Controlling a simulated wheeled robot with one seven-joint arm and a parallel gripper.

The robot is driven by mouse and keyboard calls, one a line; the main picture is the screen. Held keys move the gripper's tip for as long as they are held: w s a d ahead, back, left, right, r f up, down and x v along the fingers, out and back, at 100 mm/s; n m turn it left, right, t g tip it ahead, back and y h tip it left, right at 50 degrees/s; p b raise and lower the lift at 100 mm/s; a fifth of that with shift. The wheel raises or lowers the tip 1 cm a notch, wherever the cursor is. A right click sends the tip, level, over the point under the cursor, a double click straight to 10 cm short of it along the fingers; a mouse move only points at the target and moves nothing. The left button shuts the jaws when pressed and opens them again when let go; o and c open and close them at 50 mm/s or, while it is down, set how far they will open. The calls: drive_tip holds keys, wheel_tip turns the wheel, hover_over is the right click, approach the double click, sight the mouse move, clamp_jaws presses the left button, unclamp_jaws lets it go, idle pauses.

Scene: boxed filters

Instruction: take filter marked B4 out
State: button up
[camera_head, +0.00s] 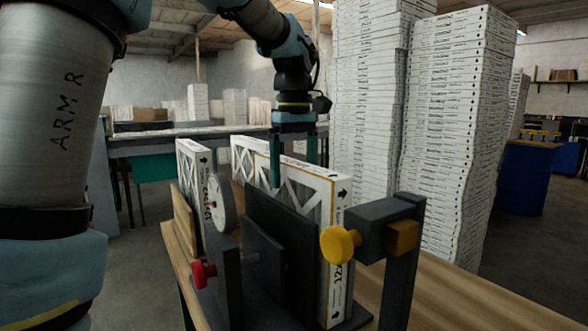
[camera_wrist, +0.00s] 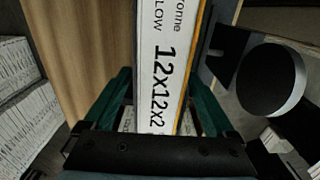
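Several white cardboard-framed filters stand upright on the wooden bench. One with an orange edge line (camera_head: 336,205) is at the right, and others stand at the left (camera_head: 197,163) and behind (camera_head: 245,150). I cannot read a B4 mark on any of them. My gripper (camera_head: 293,172) points down over the top of the orange-lined filter, one teal finger on each side. In the wrist view a filter printed "12x12x2" (camera_wrist: 165,70) lies between the spread fingers of my gripper (camera_wrist: 157,95), with a gap visible at the left finger. The gripper looks open.
A dark fixture with upright plates (camera_head: 280,235), a dial gauge (camera_head: 221,203), a red knob (camera_head: 203,274) and a yellow knob (camera_head: 340,244) stands close in front of the filters. Tall stacks of white boxes (camera_head: 455,120) rise behind at the right. Bare bench (camera_head: 470,305) shows at the lower right.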

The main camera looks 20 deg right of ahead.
clamp_jaws()
idle(0.5)
drive_tip(key=shift+a+r, duration=0.15)
drive_tip(key=shift+a, duration=0.25)
drive_tip(key=shift+p, duration=0.3)
idle(0.4)
drive_tip(key=shift+c, duration=1.7)
unclamp_jaws()
drive_tip(key=shift+r+p, duration=3.3)
drive_tip(key=shift+r, duration=0.1)
